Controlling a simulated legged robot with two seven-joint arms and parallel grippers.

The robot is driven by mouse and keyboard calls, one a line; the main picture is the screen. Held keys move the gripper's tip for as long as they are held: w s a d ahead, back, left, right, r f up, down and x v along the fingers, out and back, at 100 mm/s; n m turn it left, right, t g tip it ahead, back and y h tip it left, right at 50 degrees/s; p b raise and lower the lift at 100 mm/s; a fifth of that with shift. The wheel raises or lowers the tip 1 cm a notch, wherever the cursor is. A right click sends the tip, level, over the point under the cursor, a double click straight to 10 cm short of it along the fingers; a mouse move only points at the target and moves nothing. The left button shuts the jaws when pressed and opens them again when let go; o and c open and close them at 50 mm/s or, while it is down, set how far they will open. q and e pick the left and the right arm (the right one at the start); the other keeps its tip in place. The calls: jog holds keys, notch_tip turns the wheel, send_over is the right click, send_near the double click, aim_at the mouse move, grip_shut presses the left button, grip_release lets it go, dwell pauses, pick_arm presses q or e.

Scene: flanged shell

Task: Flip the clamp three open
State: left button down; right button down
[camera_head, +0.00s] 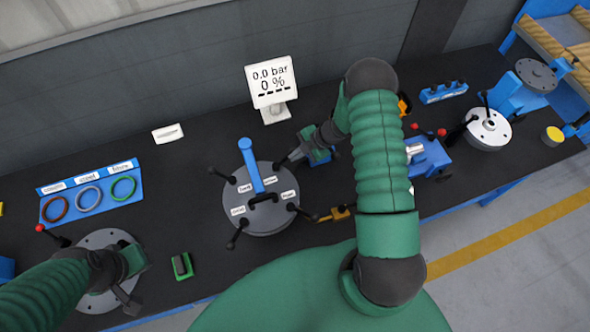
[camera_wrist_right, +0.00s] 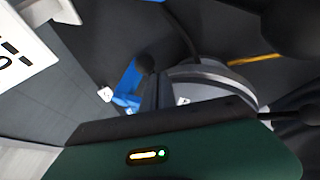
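The round grey flanged shell (camera_head: 261,218) stands on the dark bench, with a blue bar across its top. Several black clamp levers with ball ends stick out around its rim; small white labels beside them are too small to read surely, so I cannot tell which is clamp three. My right gripper (camera_head: 288,160) is at the upper right lever, tips close to it. The right wrist view shows a black ball knob (camera_wrist_right: 147,64) near the fingers, with the shell rim (camera_wrist_right: 215,75) behind; a grip is unclear. My left gripper (camera_head: 132,292) hangs above another grey flange at lower left.
A blue tray (camera_head: 90,192) with coloured rings lies left. A green block (camera_head: 182,266) sits lower left of the shell. A blue fixture (camera_head: 428,158) is right of my right arm.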

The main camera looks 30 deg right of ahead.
jog(key=w+n+g, duration=0.1)
jog(key=w+n+b, duration=0.1)
jog(key=n, duration=0.1)
jog(key=shift+w+f+g+y+b, duration=0.15)
jog(key=shift+g+y+b, duration=0.15)
jog(key=shift+g+y, duration=0.1)
pick_arm(q)
jog(key=shift+x, duration=0.95)
pick_arm(e)
jog(key=shift+d, duration=0.1)
pick_arm(q)
jog(key=shift+s+a, duration=0.1)
jog(key=shift+a, duration=0.2)
pick_arm(e)
jog(key=shift+w+r, duration=0.2)
pick_arm(q)
jog(key=shift+d+r, duration=0.1)
pick_arm(e)
jog(key=shift+s+r, duration=0.1)
